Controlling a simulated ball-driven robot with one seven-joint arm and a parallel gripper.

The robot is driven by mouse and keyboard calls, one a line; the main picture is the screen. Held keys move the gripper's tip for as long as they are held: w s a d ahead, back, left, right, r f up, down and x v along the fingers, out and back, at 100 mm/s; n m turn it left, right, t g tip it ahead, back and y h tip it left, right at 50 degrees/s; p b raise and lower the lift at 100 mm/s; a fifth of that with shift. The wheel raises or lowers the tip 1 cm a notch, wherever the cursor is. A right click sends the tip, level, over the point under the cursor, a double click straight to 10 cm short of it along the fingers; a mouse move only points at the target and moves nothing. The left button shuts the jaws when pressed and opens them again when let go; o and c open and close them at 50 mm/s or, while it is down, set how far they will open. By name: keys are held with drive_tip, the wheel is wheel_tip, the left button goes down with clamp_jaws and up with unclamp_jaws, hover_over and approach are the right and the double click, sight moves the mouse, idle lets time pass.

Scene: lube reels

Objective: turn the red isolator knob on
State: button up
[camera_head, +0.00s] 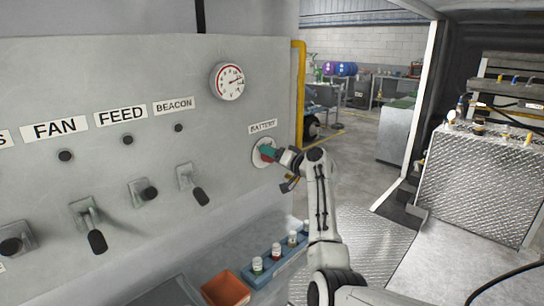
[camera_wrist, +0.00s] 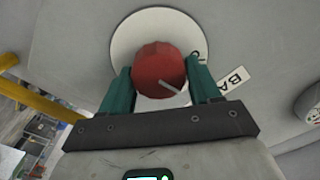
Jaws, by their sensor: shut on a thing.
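The red isolator knob (camera_wrist: 158,68) sits on a round white plate (camera_wrist: 122,42) on the grey panel. In the wrist view it lies between the two green fingers of my gripper (camera_wrist: 160,85), which is shut on it. A pale pointer line on the knob slants down to the right. In the head view my gripper (camera_head: 268,152) reaches the plate under the BATTERY label (camera_head: 262,127), and only a little red of the knob shows. The label also shows in part in the wrist view (camera_wrist: 235,78).
Levers and knobs line the panel to the left, the closest being a black-handled lever (camera_head: 195,188). A round gauge (camera_head: 229,82) is above. A blue tray (camera_head: 262,278) with bottles and an orange bin (camera_head: 226,289) are below. A yellow pipe (camera_head: 300,90) edges the panel.

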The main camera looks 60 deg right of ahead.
drive_tip(key=m+p, duration=0.1)
drive_tip(key=m, duration=0.4)
drive_tip(key=shift+d+m, duration=0.1)
drive_tip(key=shift+m, duration=0.3)
drive_tip(key=shift+f+m+p, duration=0.15)
drive_tip(key=shift+m+p, duration=0.35)
drive_tip(key=shift+m, duration=0.65)
drive_tip(key=shift+f+m+p, duration=0.15)
drive_tip(key=shift+m+p, duration=0.35)
drive_tip(key=shift+m, duration=0.65)
drive_tip(key=shift+s, duration=0.1)
drive_tip(key=o, duration=1)
drive_tip(key=shift+c, duration=0.2)
drive_tip(key=b+v, duration=0.2)
drive_tip(key=v, duration=0.8)
drive_tip(key=shift+s, duration=0.3)
